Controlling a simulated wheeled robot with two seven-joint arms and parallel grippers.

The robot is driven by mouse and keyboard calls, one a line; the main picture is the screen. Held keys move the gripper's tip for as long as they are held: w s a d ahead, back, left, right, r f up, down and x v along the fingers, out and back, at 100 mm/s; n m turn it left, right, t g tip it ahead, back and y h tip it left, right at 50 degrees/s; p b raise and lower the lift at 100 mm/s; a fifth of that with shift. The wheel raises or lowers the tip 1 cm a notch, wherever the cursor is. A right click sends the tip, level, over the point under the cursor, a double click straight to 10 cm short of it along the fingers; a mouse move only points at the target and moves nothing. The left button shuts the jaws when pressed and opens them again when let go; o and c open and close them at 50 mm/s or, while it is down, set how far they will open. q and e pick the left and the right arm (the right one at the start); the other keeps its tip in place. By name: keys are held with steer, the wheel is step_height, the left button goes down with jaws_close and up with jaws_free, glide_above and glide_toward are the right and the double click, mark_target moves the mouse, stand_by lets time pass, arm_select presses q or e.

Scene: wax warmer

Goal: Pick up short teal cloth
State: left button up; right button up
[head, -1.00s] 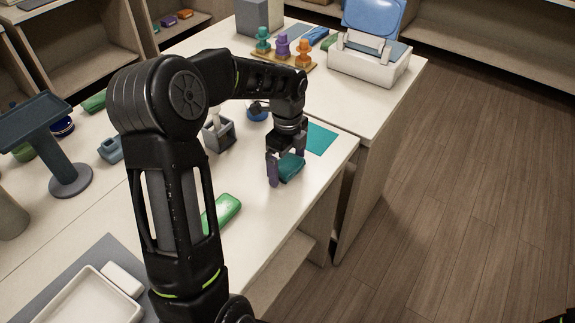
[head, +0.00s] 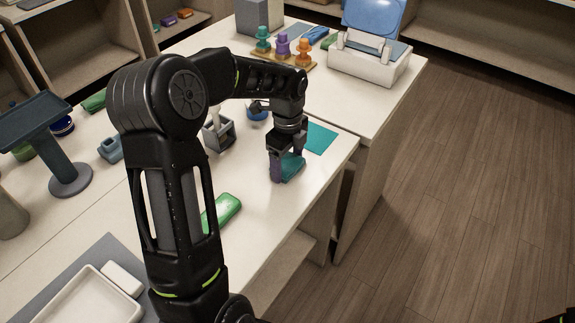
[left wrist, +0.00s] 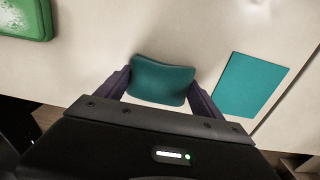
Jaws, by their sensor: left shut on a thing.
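The short teal cloth (head: 292,168) is a small folded, rounded teal pad at the near edge of the white table. My left gripper (head: 284,170) is over it with its fingers pointing down. In the left wrist view the cloth (left wrist: 161,80) sits between the two dark fingers (left wrist: 160,90), one at each side of it. The gripper is shut on the cloth. The cloth looks to be at the table surface; I cannot tell if there is a gap below it. My right gripper is not in view.
A flat teal square (head: 320,138) lies just beyond the cloth. A green cloth (head: 222,212) lies nearer on the table. A grey holder (head: 219,134) stands to the left. A white warmer with a blue lid (head: 368,62) stands at the back right. The table edge is close on the right.

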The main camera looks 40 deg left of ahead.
mark_target(288, 161)
arm_select(q)
steer(key=shift+c, duration=1.1)
steer(key=shift+r, duration=0.15)
step_height(288, 161, up, 10)
steer(key=shift+f+b, duration=0.1)
steer(key=shift+b, duration=0.6)
